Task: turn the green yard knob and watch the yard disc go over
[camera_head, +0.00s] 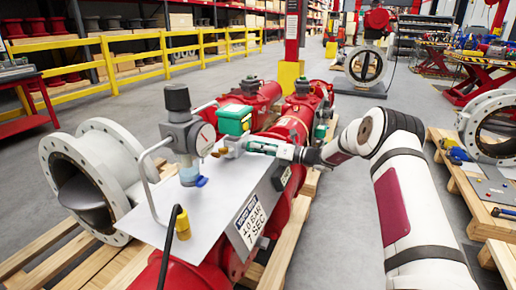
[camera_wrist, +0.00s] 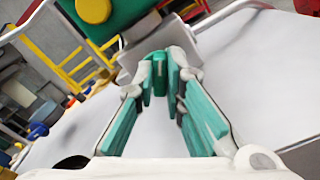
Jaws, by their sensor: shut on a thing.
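My gripper (camera_head: 250,146) reaches in from the right to just below a green box (camera_head: 234,120) on the actuator's plate. In the wrist view, its teal fingertips (camera_wrist: 160,78) are closed on a narrow green piece, which looks like the green knob (camera_wrist: 160,70). A grey bracket stands right behind the fingertips. The fingers hide most of the knob, so its angle cannot be told. A grey flanged valve (camera_head: 115,150) at the left has a dark disc (camera_head: 85,203) inside its bore. Another flanged ring at the back (camera_head: 366,66) also holds a disc. No label shows which is the yard disc.
A grey regulator with a gauge (camera_head: 186,130) and a bent metal tube stand left of my gripper on the pale plate (camera_head: 215,215). Red cylinders (camera_head: 295,120) lie behind and below. Wooden pallets (camera_head: 45,262) and a yellow railing (camera_head: 130,50) surround the spot.

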